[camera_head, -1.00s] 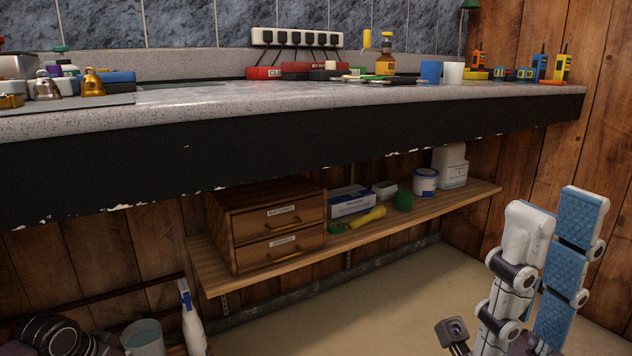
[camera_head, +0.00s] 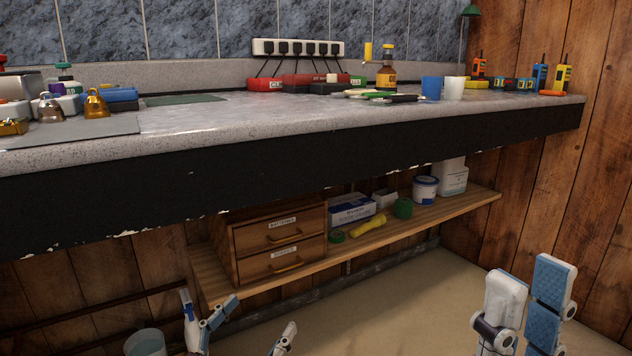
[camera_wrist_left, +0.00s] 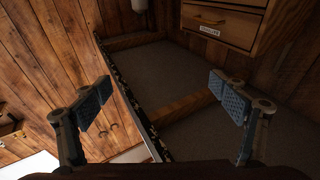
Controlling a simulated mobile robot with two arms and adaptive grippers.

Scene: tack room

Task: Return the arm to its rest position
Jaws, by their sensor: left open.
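My left gripper (camera_head: 258,318) shows at the bottom of the head view, in front of the lower shelf's left end. Its two fingers are apart. In the left wrist view it (camera_wrist_left: 164,100) is open and empty, with blue pads on both sides and bare boards and a dark surface between them. My right gripper (camera_head: 525,305) stands upright at the lower right of the head view. Its white-backed finger and blue-padded finger have a gap between them, with nothing seen in it.
A stone-topped counter (camera_head: 300,118) spans the view. Below it, a wooden shelf (camera_head: 382,238) holds a drawer box (camera_head: 277,241), a white tub (camera_head: 424,190) and other goods. A spray bottle (camera_head: 190,318) and bucket (camera_head: 146,343) stand lower left. The floor (camera_head: 390,310) right of them is clear.

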